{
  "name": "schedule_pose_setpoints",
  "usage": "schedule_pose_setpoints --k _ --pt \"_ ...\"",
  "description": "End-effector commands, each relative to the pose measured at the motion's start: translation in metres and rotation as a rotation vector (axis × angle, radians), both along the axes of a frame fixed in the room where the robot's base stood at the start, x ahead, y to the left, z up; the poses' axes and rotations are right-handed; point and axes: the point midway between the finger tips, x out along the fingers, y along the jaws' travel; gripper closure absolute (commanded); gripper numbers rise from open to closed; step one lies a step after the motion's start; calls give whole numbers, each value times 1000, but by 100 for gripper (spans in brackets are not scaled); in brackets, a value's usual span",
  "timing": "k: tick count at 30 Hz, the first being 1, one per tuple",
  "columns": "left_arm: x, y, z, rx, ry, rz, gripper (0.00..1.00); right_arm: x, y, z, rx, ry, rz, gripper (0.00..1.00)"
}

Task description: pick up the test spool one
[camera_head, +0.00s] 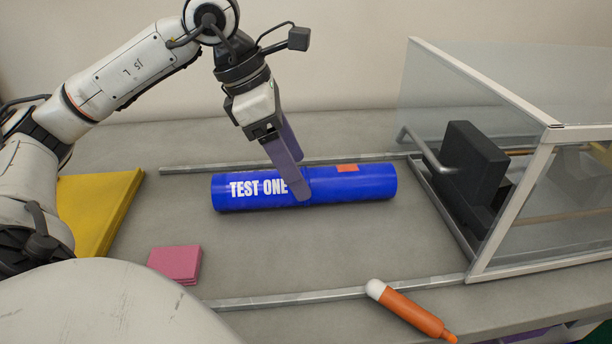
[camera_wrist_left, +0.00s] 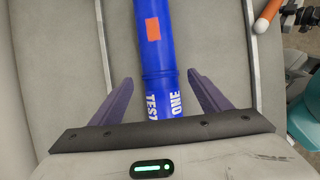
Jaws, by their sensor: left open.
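The test spool one (camera_head: 345,188) is a blue cylinder with white "TEST ONE" lettering and an orange patch. It lies on its side on the grey table, between two metal rails. My left gripper (camera_head: 297,177) is over its middle with purple fingers pointing down, one on the near side and one on the far side. In the left wrist view the spool (camera_wrist_left: 155,50) runs between the open fingers (camera_wrist_left: 160,92), with a gap on each side. My right gripper is not in view.
A clear-walled enclosure (camera_head: 490,75) with a black block (camera_head: 470,165) stands at the right. An orange marker with a white end (camera_head: 415,312) lies by the near rail (camera_head: 290,299). Pink pads (camera_head: 175,262) and a yellow folder (camera_head: 105,205) lie at the left.

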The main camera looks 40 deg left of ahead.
Motion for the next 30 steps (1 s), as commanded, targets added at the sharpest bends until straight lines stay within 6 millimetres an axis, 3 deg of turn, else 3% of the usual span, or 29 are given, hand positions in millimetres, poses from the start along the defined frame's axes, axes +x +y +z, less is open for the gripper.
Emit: schedule_pose_setpoints --k 7,17,26,30 --pt "9 -9 -36 -3 4 -2 30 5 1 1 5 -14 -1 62" --pt "11 -11 -41 -1 1 -1 31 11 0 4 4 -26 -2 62" --pt "11 -11 -41 -1 1 -1 82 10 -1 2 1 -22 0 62" --pt "12 -11 -40 -3 -2 0 84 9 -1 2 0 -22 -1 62"
